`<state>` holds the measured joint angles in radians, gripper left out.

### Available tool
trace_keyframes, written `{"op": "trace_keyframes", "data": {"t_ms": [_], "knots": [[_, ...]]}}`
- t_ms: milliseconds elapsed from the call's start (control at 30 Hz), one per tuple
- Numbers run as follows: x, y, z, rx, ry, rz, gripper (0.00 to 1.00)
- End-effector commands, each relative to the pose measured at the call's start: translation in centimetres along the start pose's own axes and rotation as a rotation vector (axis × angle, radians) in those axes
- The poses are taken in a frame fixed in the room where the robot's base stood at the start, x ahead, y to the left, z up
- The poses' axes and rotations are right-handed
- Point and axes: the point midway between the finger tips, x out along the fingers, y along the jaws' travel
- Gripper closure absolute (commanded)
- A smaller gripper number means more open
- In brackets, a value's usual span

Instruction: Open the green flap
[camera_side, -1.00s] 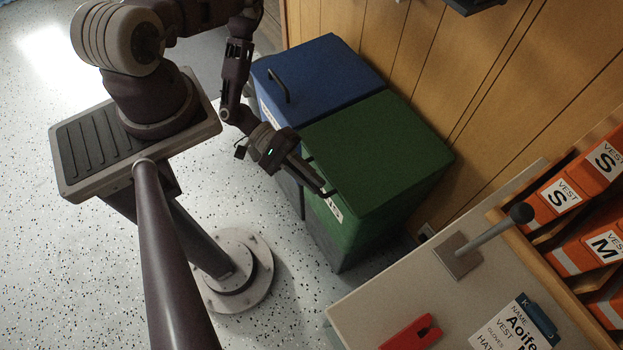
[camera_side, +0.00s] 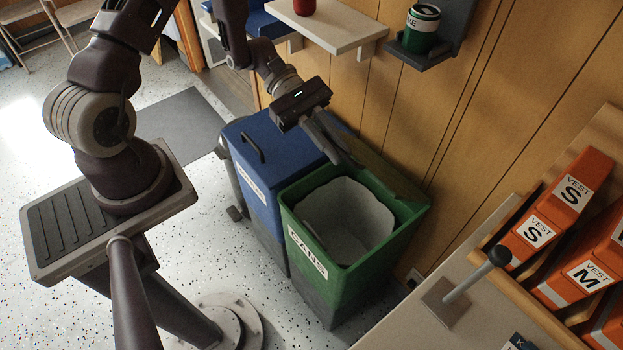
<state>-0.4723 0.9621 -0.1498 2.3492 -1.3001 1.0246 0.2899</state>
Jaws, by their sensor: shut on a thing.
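The green bin (camera_side: 337,280), labelled CANS, stands by the wooden wall. Its flap (camera_side: 385,172) is swung up and back against the wall side, seen nearly edge-on. The bin's mouth is open and shows a pale liner (camera_side: 350,215) inside. My gripper (camera_side: 338,155) is above the bin's back left corner, its fingers at the left end of the raised flap. It is shut on the flap's handle, which the fingers hide.
A blue bin (camera_side: 257,185) with its lid down and a handle on top stands left of the green one. A shelf with a green can (camera_side: 421,28) is on the wall above. A worktop with an upright lever (camera_side: 470,275) and orange vest boxes (camera_side: 548,210) are at right.

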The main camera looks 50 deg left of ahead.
Motion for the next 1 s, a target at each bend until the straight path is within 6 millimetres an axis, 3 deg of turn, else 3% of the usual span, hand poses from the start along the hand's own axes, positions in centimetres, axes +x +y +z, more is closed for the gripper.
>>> {"op": "trace_keyframes", "data": {"t_ms": [200,433,700,1000], "knots": [[-0.9,4.2,2.2,0.000,0.001,0.000,1.00],[-1.4,7.1,3.3,-0.003,-0.001,0.000,1.00],[-1.6,8.3,3.7,-0.005,-0.001,0.000,1.00],[-1.6,8.4,3.7,-0.007,-0.001,0.000,1.00]]}}
